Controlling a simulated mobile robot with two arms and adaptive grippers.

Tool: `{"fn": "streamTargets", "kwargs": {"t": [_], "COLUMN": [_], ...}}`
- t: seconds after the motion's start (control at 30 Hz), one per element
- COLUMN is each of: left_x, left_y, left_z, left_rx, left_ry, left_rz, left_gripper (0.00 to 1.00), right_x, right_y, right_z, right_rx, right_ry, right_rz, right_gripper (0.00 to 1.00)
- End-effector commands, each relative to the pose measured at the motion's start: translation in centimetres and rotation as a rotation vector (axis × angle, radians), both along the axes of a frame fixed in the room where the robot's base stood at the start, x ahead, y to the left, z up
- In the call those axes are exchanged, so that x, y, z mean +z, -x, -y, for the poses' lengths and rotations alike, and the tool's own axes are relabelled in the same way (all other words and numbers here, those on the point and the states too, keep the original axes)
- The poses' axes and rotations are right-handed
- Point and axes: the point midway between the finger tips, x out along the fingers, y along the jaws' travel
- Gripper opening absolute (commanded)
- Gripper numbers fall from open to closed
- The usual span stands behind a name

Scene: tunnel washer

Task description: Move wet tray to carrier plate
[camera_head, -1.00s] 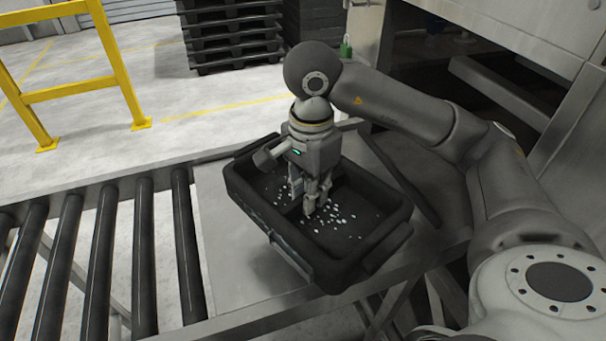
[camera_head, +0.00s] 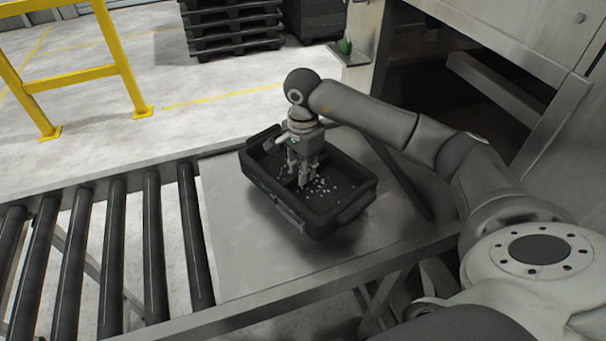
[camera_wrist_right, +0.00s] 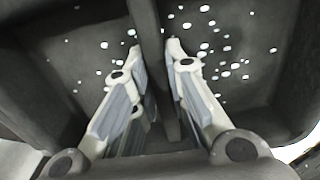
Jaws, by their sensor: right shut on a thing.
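The wet tray (camera_head: 330,212) is a dark, open box with a middle divider and white drops on its floor. My right gripper (camera_head: 303,181) reaches down into it and is shut on the divider. In the right wrist view the gripper (camera_wrist_right: 157,50) has one finger on each side of the divider, with drops on the tray floor (camera_wrist_right: 225,55) around it. The tray is over a flat grey metal plate (camera_head: 240,255), with a shadow near it. Whether it touches the plate is unclear. I see no separately marked carrier plate. My left gripper is not in view.
A roller conveyor (camera_head: 112,255) adjoins the plate on the left. A metal machine frame (camera_head: 540,130) stands at the right, with a dark bar (camera_head: 405,180) by the tray. A yellow rail (camera_head: 75,75) and black pallets (camera_head: 235,25) stand behind. The plate's front left is bare.

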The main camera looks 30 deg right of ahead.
Motion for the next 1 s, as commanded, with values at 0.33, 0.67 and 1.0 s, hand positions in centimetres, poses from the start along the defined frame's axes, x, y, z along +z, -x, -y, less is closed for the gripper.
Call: {"fn": "streamTargets", "kwargs": {"t": [0.33, 0.67, 1.0], "left_x": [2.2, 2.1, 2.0], "left_y": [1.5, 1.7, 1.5], "left_z": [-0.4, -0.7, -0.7], "left_rx": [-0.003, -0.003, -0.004], "left_ry": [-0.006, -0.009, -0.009], "left_rz": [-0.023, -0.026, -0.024], "left_gripper": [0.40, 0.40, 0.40], "right_x": [-3.0, -3.8, -4.0], "right_y": [-0.5, -0.6, -0.5], "right_z": [0.3, 0.3, 0.3], "right_rx": [0.000, 0.001, 0.000], "right_ry": [0.000, 0.001, 0.001], "right_rz": [-0.002, 0.002, 0.001], "right_gripper": [0.00, 0.00, 0.36]}}
